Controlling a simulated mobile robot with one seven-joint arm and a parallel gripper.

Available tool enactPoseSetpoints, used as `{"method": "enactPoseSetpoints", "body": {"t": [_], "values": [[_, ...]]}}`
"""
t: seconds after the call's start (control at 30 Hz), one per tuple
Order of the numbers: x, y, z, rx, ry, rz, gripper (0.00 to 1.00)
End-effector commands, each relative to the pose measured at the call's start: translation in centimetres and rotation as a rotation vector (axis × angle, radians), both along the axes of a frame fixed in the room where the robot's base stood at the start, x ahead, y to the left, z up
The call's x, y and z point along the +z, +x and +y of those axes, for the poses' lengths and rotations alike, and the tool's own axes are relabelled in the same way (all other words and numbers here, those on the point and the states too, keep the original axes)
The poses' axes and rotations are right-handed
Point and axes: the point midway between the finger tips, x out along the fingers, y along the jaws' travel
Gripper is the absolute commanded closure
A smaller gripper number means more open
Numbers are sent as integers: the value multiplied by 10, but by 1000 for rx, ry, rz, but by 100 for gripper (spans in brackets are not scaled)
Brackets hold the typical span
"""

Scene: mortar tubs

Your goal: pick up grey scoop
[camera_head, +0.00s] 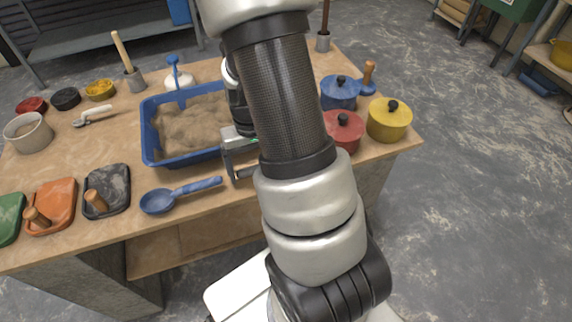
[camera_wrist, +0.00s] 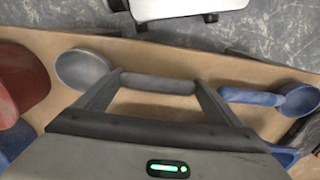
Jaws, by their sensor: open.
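The grey scoop (camera_wrist: 82,70) lies on the workbench near its edge, seen in the wrist view with its round bowl at left. Its handle (camera_wrist: 157,84) runs to the right from the bowl. My gripper (camera_wrist: 159,82) is open, and the handle shows between its fingertips, running from one finger towards the other. The fingers are not closed on it, and I cannot tell how far above it they are. In the head view my gripper (camera_head: 236,165) is just right of the blue tub, and my arm hides most of the scoop.
A blue scoop (camera_head: 180,195) lies left of my gripper near the bench edge. The blue tub (camera_head: 150,145) of sand stands behind. Red (camera_head: 345,128), blue (camera_head: 339,94) and yellow (camera_head: 388,121) lidded pots stand to the right. Orange (camera_head: 52,205) and black (camera_head: 107,188) floats lie left.

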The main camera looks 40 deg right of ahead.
Motion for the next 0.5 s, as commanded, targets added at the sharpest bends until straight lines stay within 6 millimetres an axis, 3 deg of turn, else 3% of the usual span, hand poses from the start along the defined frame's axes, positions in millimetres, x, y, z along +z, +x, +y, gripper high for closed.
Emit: {"method": "enactPoseSetpoints", "body": {"t": [0.03, 0.37, 0.5], "values": [[0, 0, 0, 0, 0, 0, 12], [0, 0, 0, 0, 0, 0, 66], [1, 0, 0, 0, 0, -1, 66]]}}
